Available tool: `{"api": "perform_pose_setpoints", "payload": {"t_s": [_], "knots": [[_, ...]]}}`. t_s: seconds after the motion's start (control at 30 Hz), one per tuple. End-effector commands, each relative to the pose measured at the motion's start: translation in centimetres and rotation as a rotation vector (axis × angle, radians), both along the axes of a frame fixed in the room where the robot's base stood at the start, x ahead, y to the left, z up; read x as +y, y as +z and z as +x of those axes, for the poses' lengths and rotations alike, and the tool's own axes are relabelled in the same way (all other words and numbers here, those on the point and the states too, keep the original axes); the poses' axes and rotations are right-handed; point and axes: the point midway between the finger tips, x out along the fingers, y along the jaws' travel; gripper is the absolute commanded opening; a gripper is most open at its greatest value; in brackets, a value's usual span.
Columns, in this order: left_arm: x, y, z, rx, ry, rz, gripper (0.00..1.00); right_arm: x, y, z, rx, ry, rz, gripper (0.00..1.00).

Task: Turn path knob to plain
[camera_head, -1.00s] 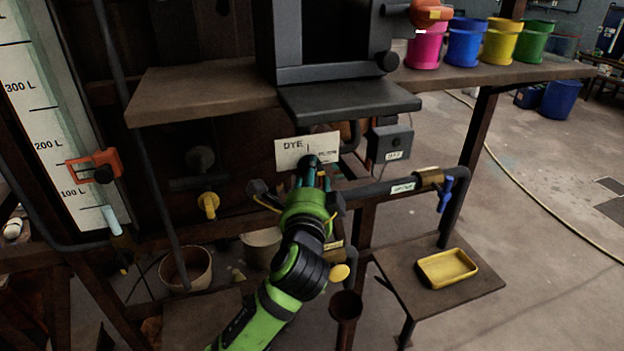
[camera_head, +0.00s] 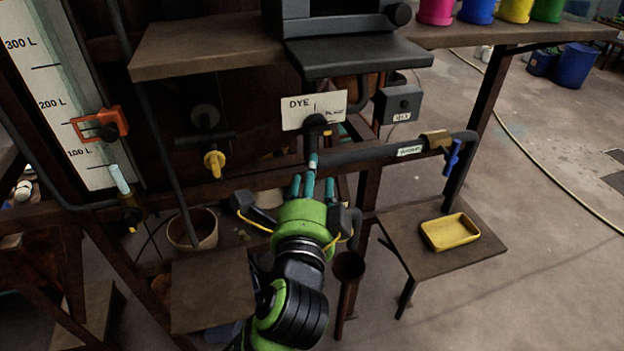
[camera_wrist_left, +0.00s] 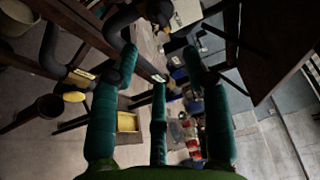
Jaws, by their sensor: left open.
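My left gripper (camera_head: 308,186) is green with teal fingers. It is open and empty, just below the stem's tip; I cannot tell whether they touch. In the left wrist view the spread fingers (camera_wrist_left: 160,85) have nothing between them. My right gripper is not in view.
A dark horizontal pipe (camera_head: 370,152) with a blue-handled valve (camera_head: 452,158) runs right of the knob. A grey box (camera_head: 398,104) hangs right of the plate. A yellow tray (camera_head: 450,232) lies on a low shelf. A yellow-handled valve (camera_head: 214,163) is at left.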

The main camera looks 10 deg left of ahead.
Motion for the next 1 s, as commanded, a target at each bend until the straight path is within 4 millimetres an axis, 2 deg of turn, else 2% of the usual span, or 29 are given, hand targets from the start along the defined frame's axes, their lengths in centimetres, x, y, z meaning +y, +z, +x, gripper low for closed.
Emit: {"api": "perform_pose_setpoints", "payload": {"t_s": [0.37,0.47,0.57,0.67,0.7,0.77,0.8,0.87,1.0], "knots": [[0.0,-0.1,0.1,0.002,-0.001,0.0,0.48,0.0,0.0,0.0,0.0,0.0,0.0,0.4],[-0.3,-1.9,0.7,0.028,-0.008,-0.003,0.48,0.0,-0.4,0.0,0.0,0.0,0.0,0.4],[-0.9,-6.4,2.1,0.096,-0.024,-0.014,0.48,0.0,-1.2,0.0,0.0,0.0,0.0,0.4],[-1.5,-13.4,3.6,0.202,-0.046,-0.048,0.48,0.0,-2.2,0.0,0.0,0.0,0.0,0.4],[-1.6,-16.5,4.0,0.249,-0.052,-0.07,0.48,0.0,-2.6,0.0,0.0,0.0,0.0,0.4],[-1.6,-21.1,4.3,0.319,-0.057,-0.106,0.48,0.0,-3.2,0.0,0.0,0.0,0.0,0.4],[-1.6,-24.2,4.3,0.366,-0.059,-0.134,0.48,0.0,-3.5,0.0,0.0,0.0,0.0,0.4],[-1.3,-28.8,4.0,0.436,-0.054,-0.178,0.48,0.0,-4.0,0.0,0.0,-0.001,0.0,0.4],[-0.2,-39.3,2.0,0.595,-0.023,-0.299,0.48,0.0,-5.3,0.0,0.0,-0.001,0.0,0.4]]}}
